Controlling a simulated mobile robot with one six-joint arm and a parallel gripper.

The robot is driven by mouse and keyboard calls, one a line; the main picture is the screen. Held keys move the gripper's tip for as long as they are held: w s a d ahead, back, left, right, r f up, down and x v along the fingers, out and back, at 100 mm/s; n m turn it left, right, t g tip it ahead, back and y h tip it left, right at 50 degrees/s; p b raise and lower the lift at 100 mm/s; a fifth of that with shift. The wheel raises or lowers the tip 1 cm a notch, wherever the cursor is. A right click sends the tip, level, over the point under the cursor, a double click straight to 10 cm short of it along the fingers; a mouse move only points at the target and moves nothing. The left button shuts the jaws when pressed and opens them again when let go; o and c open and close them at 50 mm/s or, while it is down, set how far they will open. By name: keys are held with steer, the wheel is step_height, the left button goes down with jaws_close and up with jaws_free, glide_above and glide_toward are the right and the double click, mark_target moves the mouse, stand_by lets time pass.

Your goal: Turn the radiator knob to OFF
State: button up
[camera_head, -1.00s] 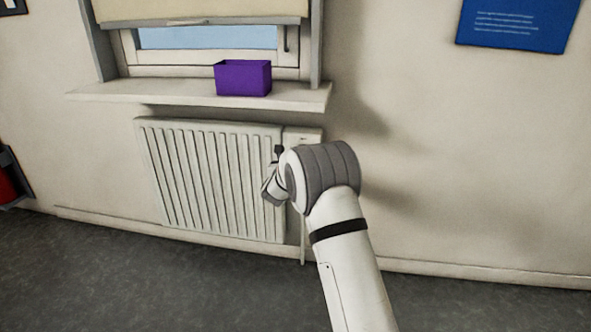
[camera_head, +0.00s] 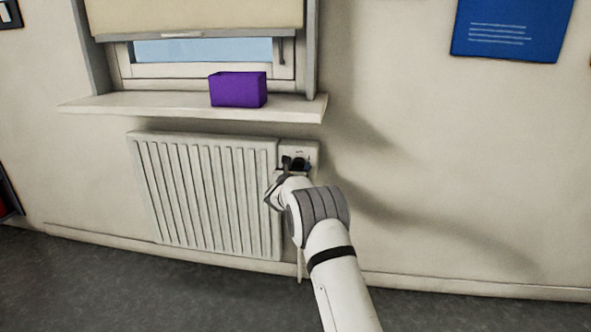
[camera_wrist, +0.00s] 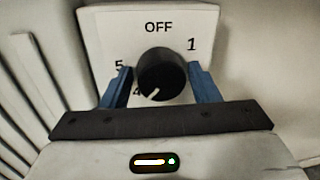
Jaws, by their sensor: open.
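The radiator knob (camera_wrist: 162,74) is a round black dial in the wrist view, on a white plate (camera_wrist: 178,18) marked OFF at the top, 1 at the right, and 5 and 4 at the left. Its pale pointer mark aims down and left, near the 4. The lower part of the dial scale is hidden by my gripper. My gripper (camera_wrist: 162,84) is open, with one blue finger on each side of the knob. Whether the fingers touch it I cannot tell. In the head view my gripper (camera_head: 295,163) is in front of the plate (camera_head: 300,152), mostly hiding the knob.
The white ribbed radiator (camera_head: 205,195) is directly left of the plate. Above it, a window sill (camera_head: 150,107) juts out with a purple box (camera_head: 238,90) on it. A blue poster (camera_head: 512,28) hangs at upper right. The wall right of my arm is clear.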

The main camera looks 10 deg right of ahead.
steer(key=shift+c, duration=0.2)
steer(key=c, duration=0.7)
